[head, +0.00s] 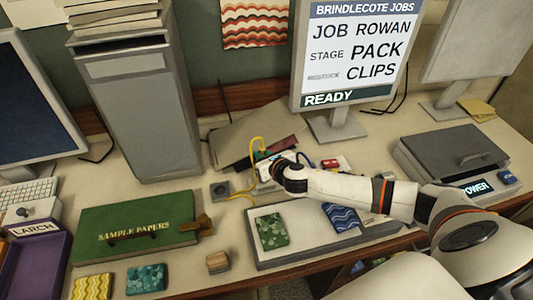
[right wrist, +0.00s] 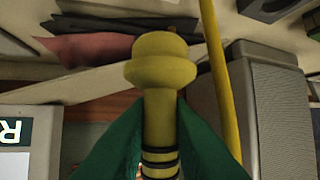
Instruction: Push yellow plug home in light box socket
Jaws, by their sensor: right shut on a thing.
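My right gripper (head: 262,172) is shut on the yellow plug and holds it above the table behind the light box. In the right wrist view the yellow plug (right wrist: 160,75) stands between the green fingers (right wrist: 160,145), with a rounded head and dark rings lower down. A yellow cord (head: 252,148) loops by the gripper; a yellow length (right wrist: 222,80) also shows beside the plug in the wrist view. The light box (head: 290,254) is a flat pale box at the front. I cannot make out its socket or any contact with the plug. My left gripper is out of view.
A small grey block with a dark centre (head: 220,189) sits left of the gripper. A green sample-papers case (head: 130,215) lies left, a grey tower (head: 138,110) behind it. Loose sheets (head: 240,135) lie behind the gripper. A red item (head: 331,164) is near my forearm.

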